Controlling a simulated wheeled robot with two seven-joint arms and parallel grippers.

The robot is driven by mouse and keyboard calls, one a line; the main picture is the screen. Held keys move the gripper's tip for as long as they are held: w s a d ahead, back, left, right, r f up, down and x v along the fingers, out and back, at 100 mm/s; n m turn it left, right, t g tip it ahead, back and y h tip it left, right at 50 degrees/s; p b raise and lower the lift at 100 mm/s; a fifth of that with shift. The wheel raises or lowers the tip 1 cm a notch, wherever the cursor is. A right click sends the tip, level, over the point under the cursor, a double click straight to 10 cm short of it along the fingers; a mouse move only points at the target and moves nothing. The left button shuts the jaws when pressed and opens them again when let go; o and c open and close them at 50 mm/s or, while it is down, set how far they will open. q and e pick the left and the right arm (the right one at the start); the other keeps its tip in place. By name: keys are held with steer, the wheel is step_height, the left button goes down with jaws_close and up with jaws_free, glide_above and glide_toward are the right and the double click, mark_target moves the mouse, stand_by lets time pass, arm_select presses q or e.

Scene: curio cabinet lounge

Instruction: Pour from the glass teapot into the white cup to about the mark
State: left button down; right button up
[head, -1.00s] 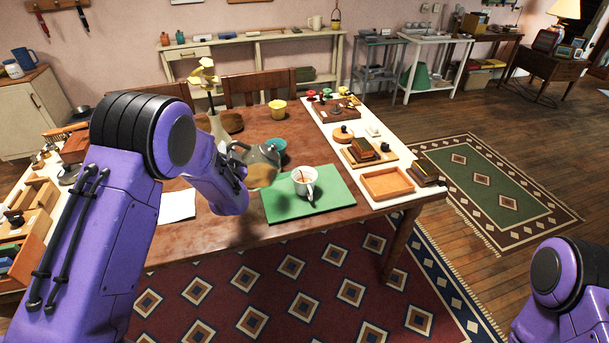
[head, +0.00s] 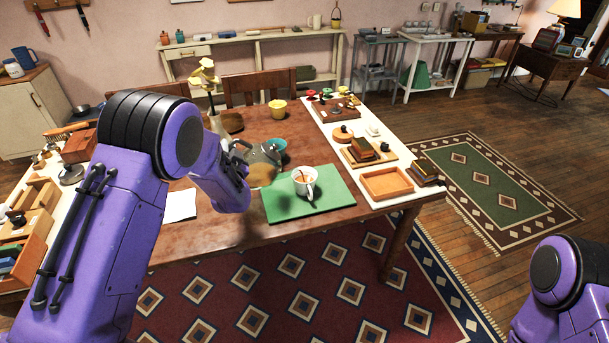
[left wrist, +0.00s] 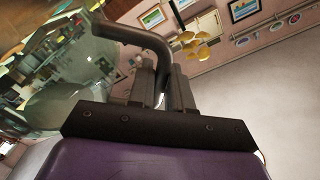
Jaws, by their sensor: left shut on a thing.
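The white cup (head: 306,188) stands upright on a green mat (head: 335,195) on the wooden table; brown shows inside it, but its level against any mark is too small to read. The glass teapot (head: 266,155) is held above the table just left of the cup, tilted towards it. My right gripper is out of view.
A teal bowl (head: 279,146) sits behind the teapot and a yellow cup (head: 277,109) farther back. A white sheet (head: 180,205) lies left of the mat. A wooden tray (head: 386,183) and small items stand to the right. The table front is clear.

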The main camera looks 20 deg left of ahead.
arm_select(q)
steer(key=shift+w+d+r, duration=0.1)
steer(key=shift+r, duration=0.25)
steer(key=shift+d+r+p, duration=0.1)
steer(key=shift+r+p, duration=0.1)
steer(key=shift+p, duration=0.2)
stand_by(0.5)
steer(key=shift+n, duration=0.7)
steer(key=f+b, duration=0.1)
steer(key=a+f+b, duration=0.1)
steer(key=f, duration=0.1)
steer(key=s+f+b, duration=0.1)
steer(key=shift+a+f+b, duration=0.15)
steer(key=shift+a+b, duration=0.15)
steer(key=shift+a+f+n, duration=0.2)
steer(key=shift+f+n, duration=0.1)
steer(key=shift+a, duration=0.1)
steer(key=shift+s, duration=0.1)
steer(key=shift+r, duration=0.1)
